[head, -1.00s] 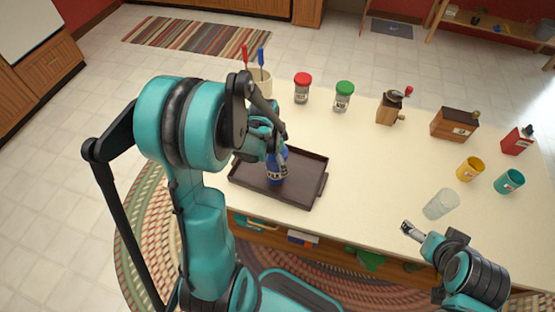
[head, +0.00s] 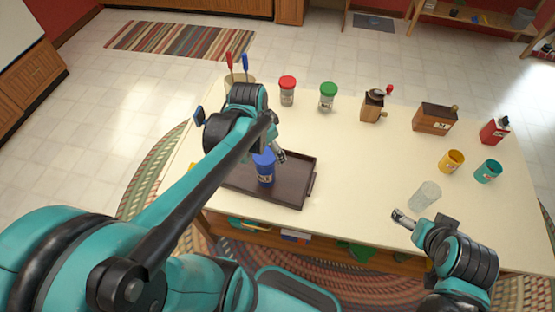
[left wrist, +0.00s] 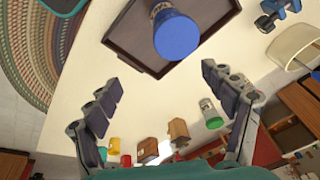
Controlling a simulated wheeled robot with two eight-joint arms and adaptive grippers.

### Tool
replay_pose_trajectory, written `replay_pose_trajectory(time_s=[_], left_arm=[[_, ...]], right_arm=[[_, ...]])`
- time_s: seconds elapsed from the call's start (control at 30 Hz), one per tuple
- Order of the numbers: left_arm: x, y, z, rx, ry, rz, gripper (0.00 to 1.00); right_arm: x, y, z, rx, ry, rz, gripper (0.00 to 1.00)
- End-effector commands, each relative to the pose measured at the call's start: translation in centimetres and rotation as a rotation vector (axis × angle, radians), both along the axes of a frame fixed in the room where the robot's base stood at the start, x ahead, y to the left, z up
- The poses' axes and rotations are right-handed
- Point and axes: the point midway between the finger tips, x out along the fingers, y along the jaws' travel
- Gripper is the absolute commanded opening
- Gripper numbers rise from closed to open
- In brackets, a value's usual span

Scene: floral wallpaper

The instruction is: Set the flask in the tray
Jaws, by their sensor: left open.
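The blue flask (head: 265,172) stands upright in the dark brown tray (head: 300,192), near its middle. In the left wrist view the blue cap of the flask (left wrist: 177,36) shows from above, inside the tray rim (left wrist: 128,58). My left gripper (head: 279,153) is just behind and above the flask in the head view.
A clear glass (head: 425,196) stands close to my right gripper. Red-lidded (head: 287,91) and green-lidded jars (head: 328,97), a grinder (head: 373,105), a wooden box (head: 434,118), and yellow (head: 452,161) and teal cups (head: 488,171) stand farther off. The table's middle is clear.

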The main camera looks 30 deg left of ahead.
Motion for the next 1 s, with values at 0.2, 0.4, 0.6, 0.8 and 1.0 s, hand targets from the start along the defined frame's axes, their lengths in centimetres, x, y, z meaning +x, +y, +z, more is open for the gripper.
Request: replay_pose_trajectory(time_s=[0.2,0.4,0.6,0.8,1.0], left_arm=[[-3.9,-4.7,3.0,-0.052,-0.197,0.232,0.83],[-5.9,-6.8,3.8,-0.134,-0.315,0.364,0.83],[-6.3,-7.3,3.9,-0.166,-0.349,0.403,0.83],[-6.3,-7.3,3.9,-0.165,-0.348,0.404,0.83],[-6.3,-7.3,1.5,-0.165,-0.347,0.403,0.83]], right_arm=[[0.0,0.0,0.0,0.0,0.0,0.0,0.9],[0.0,0.0,0.0,0.0,0.0,0.0,0.9],[0.0,0.0,0.0,0.0,0.0,0.0,0.9],[0.0,0.0,0.0,0.0,0.0,0.0,0.9],[0.0,0.0,-2.5,0.0,0.0,0.0,0.9]])
